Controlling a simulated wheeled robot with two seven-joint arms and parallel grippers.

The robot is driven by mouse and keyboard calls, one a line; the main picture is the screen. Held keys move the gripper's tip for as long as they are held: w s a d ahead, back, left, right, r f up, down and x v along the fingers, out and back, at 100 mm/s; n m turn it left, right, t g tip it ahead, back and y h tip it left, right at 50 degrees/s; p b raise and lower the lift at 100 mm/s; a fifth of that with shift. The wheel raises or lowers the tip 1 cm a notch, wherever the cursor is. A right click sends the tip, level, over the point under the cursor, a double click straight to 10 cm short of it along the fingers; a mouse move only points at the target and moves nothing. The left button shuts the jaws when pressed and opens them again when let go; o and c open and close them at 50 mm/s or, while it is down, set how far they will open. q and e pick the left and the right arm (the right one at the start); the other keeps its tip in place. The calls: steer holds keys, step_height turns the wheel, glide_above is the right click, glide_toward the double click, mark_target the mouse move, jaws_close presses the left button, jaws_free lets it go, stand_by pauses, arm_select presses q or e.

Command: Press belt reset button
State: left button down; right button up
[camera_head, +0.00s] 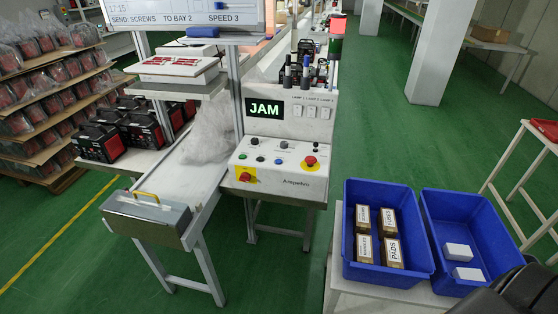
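The control panel (292,181) stands at the middle, with a sloped white face carrying several small knobs and buttons. A red switch on a yellow plate (245,176) is at the lower left. The labels are too small to read, so I cannot tell which one is the belt reset button. A display (265,108) above reads JAM in green. Neither gripper's fingers show.
A conveyor (185,174) with a clear plastic bag (207,134) on it runs left of the panel. Two blue bins (388,282) with boxes stand on a table at the lower right. Dark parts, likely mine, fill the bottom right corner. Green floor lies open behind.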

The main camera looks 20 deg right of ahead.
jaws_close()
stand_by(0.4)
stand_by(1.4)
